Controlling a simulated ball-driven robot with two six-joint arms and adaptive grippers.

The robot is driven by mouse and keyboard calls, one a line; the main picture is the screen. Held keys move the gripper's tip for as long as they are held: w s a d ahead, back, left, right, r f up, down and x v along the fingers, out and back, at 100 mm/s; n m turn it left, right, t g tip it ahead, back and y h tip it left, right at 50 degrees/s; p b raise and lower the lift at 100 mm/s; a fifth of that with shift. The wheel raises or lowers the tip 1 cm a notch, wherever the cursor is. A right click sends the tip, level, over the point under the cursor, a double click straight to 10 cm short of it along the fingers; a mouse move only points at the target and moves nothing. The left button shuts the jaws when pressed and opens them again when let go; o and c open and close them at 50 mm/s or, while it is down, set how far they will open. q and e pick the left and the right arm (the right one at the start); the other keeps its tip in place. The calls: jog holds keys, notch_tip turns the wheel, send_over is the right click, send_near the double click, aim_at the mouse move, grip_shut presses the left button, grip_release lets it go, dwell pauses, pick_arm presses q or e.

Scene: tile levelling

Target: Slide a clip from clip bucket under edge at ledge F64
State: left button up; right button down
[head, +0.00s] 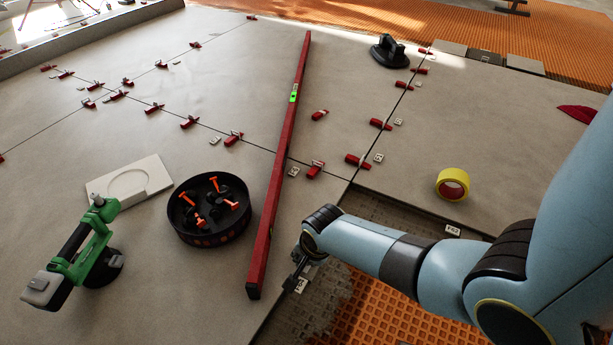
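The clip bucket (208,238) is a round black tub standing on the grey tiles left of the red level. Several orange and black pieces (214,200) lie inside it. My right arm reaches in from the right, and its small dark gripper (296,279) points down at the tile edge beside the open trench. A small white label (301,287) sits right by the fingertips; its text is too small to read surely, so I cannot tell if it marks F64. The fingers are too small and dark to show whether they hold a clip. My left gripper is out of view.
A long red spirit level (272,212) lies between bucket and gripper. Red clips (357,161) line the joints. A green-and-black tool (84,255), white tray (101,190), yellow tape roll (452,174) and black suction lifter (389,52) lie around. Orange matting (385,325) shows in the trench.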

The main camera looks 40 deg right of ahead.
jog(key=shift+w+a, duration=0.15)
jog(key=shift+w, duration=0.2)
dwell(0.7)
jog(key=c, duration=1.4)
grip_release()
jog(key=v, duration=1.2)
